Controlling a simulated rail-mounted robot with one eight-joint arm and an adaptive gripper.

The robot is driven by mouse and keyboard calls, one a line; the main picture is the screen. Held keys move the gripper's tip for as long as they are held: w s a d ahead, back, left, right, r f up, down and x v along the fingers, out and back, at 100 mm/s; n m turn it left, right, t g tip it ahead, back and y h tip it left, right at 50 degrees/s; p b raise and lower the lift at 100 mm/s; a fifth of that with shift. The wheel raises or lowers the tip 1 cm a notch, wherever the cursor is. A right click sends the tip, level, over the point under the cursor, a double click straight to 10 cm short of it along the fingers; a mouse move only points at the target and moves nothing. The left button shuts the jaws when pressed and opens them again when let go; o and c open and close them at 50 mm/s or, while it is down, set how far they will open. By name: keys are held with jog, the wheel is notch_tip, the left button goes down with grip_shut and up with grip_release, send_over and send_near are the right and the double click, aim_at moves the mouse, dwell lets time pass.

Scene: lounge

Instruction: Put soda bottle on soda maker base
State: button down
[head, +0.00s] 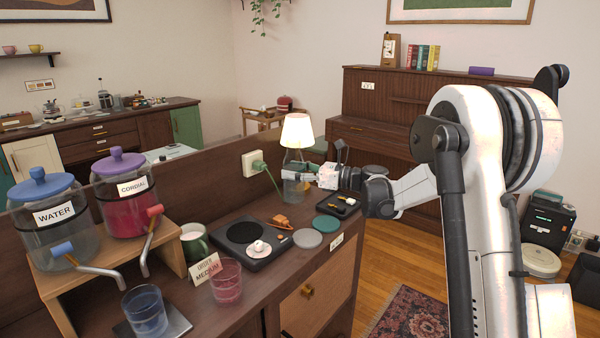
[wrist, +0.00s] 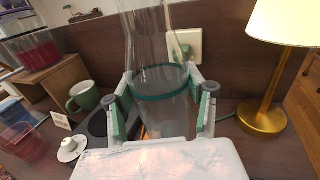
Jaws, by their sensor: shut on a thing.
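A clear bottle with a dark green band (wrist: 160,84) stands between the fingers of my gripper (wrist: 160,108) in the wrist view. My gripper is shut on it, around its lower body. In the head view my gripper (head: 305,175) reaches left across the counter, with the transparent bottle (head: 291,187) at its tip, looking upright. Whether its bottom touches the counter is hidden. A dark square unit with a round black top (head: 240,233) sits on the counter left of the bottle. I cannot tell for certain whether it is the soda maker base.
A lit lamp (head: 297,130) stands behind my gripper. A wall outlet with a green plug (head: 256,163) is nearby. Grey (head: 307,238) and green (head: 326,224) discs lie at the front.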

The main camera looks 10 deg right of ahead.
jog(key=s+a+r+p, duration=0.1)
jog(key=s+a+r, duration=0.2)
jog(key=a, duration=0.3)
jog(key=shift+s+r, duration=0.3)
jog(key=shift+r, duration=0.35)
jog(key=shift+s+r, duration=0.1)
